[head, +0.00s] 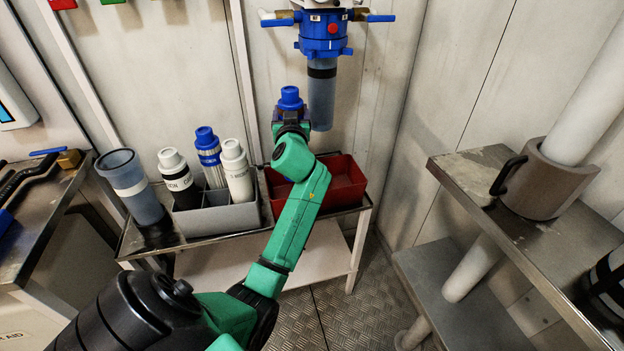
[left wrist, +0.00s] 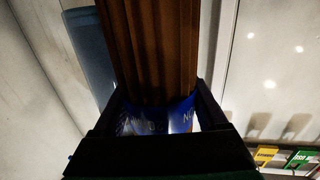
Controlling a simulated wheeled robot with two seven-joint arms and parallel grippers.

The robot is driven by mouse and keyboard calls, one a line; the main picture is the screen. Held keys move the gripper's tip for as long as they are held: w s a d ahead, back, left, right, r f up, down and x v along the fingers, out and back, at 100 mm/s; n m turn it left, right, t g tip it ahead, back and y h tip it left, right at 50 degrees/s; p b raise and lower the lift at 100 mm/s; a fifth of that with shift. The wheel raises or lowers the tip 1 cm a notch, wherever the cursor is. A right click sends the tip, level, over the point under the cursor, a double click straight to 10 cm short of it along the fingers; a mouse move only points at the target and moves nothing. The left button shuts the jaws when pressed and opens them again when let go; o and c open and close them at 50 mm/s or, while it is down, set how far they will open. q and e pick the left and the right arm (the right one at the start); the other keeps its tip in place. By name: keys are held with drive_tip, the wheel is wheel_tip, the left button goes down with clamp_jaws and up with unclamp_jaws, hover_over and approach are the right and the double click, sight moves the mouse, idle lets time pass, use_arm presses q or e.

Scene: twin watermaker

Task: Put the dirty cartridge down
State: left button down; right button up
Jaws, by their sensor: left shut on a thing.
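My left gripper (head: 291,124) is shut on the dirty cartridge, whose blue cap (head: 290,98) shows above the jaws in the head view. Its body is hidden behind my green arm there. In the left wrist view the cartridge (left wrist: 152,50) is brown and pleated, with a blue lettered band between the jaws (left wrist: 160,112). In the head view the gripper appears in front of or above the left part of a red bin (head: 350,178) on the low bench. The exact height over the bin is unclear. My right gripper is not in view.
A grey rack (head: 222,219) left of the bin holds several cartridges. A clear cup (head: 130,183) stands left of it. A blue filter housing (head: 322,32) with a grey bowl (head: 321,100) hangs on the wall behind. A metal bench (head: 480,165) stands at right.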

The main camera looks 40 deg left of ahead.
use_arm(q)
drive_tip(key=f+b, duration=0.1)
drive_tip(key=f, duration=0.3)
drive_tip(key=f+b, duration=0.2)
drive_tip(key=f, duration=0.3)
drive_tip(key=shift+s+d, duration=0.15)
drive_tip(key=shift+d, duration=0.05)
drive_tip(key=shift+c, duration=0.2)
unclamp_jaws()
drive_tip(key=shift+o, duration=0.2)
drive_tip(key=shift+s, duration=0.1)
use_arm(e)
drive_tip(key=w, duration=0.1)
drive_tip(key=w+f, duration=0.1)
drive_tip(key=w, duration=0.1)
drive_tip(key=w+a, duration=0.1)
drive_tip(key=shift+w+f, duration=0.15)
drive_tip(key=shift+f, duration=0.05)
use_arm(q)
drive_tip(key=shift+r, duration=0.15)
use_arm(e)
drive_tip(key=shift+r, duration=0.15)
